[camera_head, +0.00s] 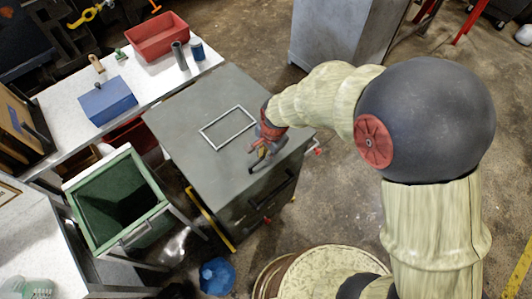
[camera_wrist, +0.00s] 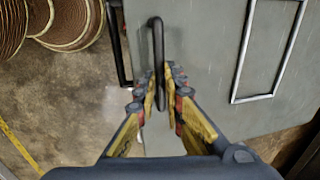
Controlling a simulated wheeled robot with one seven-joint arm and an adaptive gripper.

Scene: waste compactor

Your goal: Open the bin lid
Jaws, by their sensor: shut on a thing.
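The bin is a grey box, and its flat grey lid (camera_head: 195,110) lies level on top, with a raised pale rectangular outline (camera_head: 228,127) that also shows in the wrist view (camera_wrist: 272,50). My gripper (camera_head: 262,153) is at the lid's right front part. In the wrist view, my gripper (camera_wrist: 160,82) is shut on a slim black lid handle (camera_wrist: 158,38), which runs between the fingers. In the head view this handle is mostly hidden by my gripper. A second black handle (camera_head: 274,202) is on the bin's front face.
A green open container (camera_head: 77,212) stands left of the bin. A white bench (camera_head: 62,100) behind it holds a red tray (camera_head: 157,36), a blue box (camera_head: 107,100) and small cans. A grey cabinet (camera_head: 335,32) stands behind. A blue object (camera_head: 217,277) lies on the floor in front.

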